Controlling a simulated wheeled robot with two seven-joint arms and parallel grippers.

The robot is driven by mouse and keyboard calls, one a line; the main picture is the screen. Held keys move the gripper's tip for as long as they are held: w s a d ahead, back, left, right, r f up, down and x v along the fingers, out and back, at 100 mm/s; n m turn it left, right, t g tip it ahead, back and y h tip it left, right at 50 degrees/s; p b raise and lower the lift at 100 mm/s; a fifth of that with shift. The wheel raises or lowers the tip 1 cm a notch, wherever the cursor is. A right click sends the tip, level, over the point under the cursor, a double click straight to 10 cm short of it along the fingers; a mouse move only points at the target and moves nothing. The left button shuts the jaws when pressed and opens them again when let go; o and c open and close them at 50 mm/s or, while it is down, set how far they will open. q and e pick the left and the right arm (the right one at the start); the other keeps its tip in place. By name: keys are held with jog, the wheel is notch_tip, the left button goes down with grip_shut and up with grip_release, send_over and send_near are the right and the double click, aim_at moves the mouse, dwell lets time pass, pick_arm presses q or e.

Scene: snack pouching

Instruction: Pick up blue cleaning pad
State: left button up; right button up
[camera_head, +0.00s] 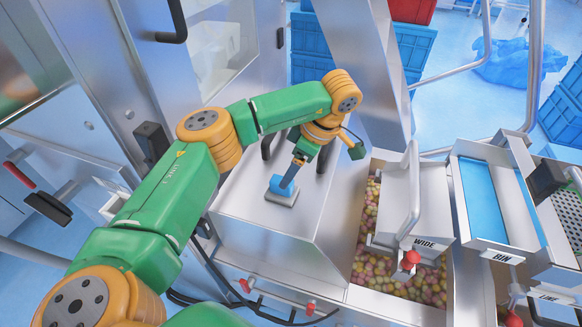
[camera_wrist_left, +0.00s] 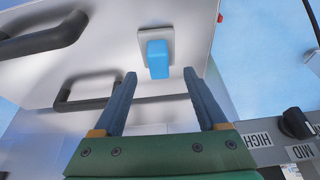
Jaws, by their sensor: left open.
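The blue cleaning pad (camera_head: 284,187) has a blue upper part on a flat grey base and rests on a bare metal top. In the left wrist view, the pad (camera_wrist_left: 158,56) lies ahead of and roughly between the fingertips, with clear gaps on both sides. My left gripper (camera_head: 294,171) is open, its dark fingers pointing down close to the pad. In the left wrist view, the gripper (camera_wrist_left: 159,75) shows two spread, empty fingers. Whether the fingertips touch the pad cannot be told. My right gripper is not in view.
Dark handles (camera_wrist_left: 85,92) stand on the metal top close to the left gripper. To the right are a hopper (camera_head: 430,279) of colourful balls, a WIDE chute (camera_head: 424,210) and a BIN tray (camera_head: 481,200). The metal top in front of the pad is clear.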

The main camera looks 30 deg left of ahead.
pick_arm(q)
jog(key=x, duration=0.6)
jog(key=shift+a+f, duration=0.2)
jog(key=shift+a, duration=0.25)
jog(key=shift+r, duration=0.1)
grip_shut()
